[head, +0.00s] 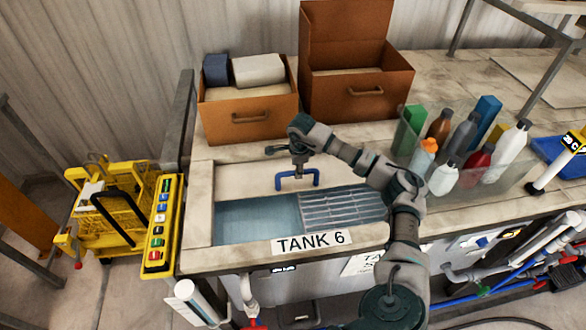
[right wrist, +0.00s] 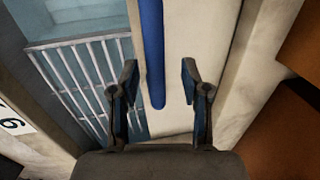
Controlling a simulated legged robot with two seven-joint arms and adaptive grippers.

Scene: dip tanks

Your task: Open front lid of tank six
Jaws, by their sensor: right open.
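Tank six shows in the head view, with its "TANK 6" label (head: 308,241) on the front rim. Blue liquid (head: 258,222) and a slatted metal grate (head: 342,207) show in its front opening. Behind the opening lies a pale panel (head: 243,181) with a blue bar handle (head: 315,178). Which lid this panel is, I cannot tell. My right gripper (head: 298,165) points down over the handle. In the right wrist view the blue handle (right wrist: 153,45) reaches between the spread fingers of the gripper (right wrist: 160,82), with gaps on both sides. My left gripper is out of view.
Two brown boxes (head: 250,118) (head: 358,98) stand behind the tank. A clear tray (head: 470,187) of bottles stands to the right. A yellow cart (head: 105,210) and a button panel (head: 158,225) are at the left. Pipes (head: 525,240) run below the right counter edge.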

